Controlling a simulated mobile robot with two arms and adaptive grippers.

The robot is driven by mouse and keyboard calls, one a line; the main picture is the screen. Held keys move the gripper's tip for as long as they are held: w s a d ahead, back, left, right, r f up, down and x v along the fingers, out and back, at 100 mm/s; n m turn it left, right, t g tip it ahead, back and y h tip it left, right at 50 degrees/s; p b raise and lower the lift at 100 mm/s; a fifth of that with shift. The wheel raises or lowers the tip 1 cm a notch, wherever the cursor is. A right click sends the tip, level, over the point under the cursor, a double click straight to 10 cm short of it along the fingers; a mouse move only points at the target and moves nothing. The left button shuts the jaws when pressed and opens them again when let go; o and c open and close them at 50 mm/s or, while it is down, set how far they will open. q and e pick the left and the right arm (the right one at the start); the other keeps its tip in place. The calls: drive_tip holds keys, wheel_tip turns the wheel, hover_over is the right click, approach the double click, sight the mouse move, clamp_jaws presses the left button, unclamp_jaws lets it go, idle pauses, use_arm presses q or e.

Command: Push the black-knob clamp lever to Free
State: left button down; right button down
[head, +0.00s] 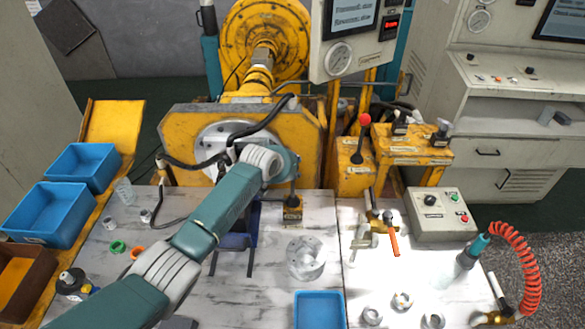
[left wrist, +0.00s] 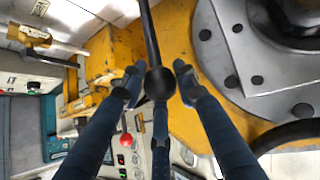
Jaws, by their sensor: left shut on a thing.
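The clamp lever's black rod (head: 293,190) rises from a small yellow base (head: 292,211) on the near side of the yellow machine. My left gripper (head: 288,163) is at the top of this lever and hides its knob in the head view. In the left wrist view, the round black knob (left wrist: 159,83) sits between the fingers of my left gripper (left wrist: 158,88), with the rod running up the picture. The gripper is shut on the knob. The Free marking cannot be read. My right gripper is not in view.
A red-knob lever (head: 364,120) stands to the right on a yellow block. A grey control box (head: 441,215), brass valve fittings (head: 377,220) and a metal cylinder (head: 305,258) stand on the table. Black hoses (head: 262,125) run close to my left arm. Blue bins (head: 46,213) are at left.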

use_arm(q)
drive_tip(key=shift+s+f, duration=0.15)
drive_tip(key=shift+f, duration=0.15)
drive_tip(key=c, duration=1.3)
unclamp_jaws()
drive_tip(key=shift+w, duration=0.2)
drive_tip(key=shift+s+r, duration=0.1)
drive_tip(key=shift+r, duration=0.05)
drive_tip(key=shift+s+a+r, duration=0.15)
drive_tip(key=shift+s+r, duration=0.2)
drive_tip(key=shift+r, duration=0.05)
drive_tip(key=v, duration=1)
drive_tip(key=shift+s+a+r, duration=0.15)
drive_tip(key=shift+s+r, duration=0.05)
drive_tip(key=shift+s, duration=0.05)
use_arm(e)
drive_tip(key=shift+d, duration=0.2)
use_arm(q)
drive_tip(key=shift+f, duration=0.1)
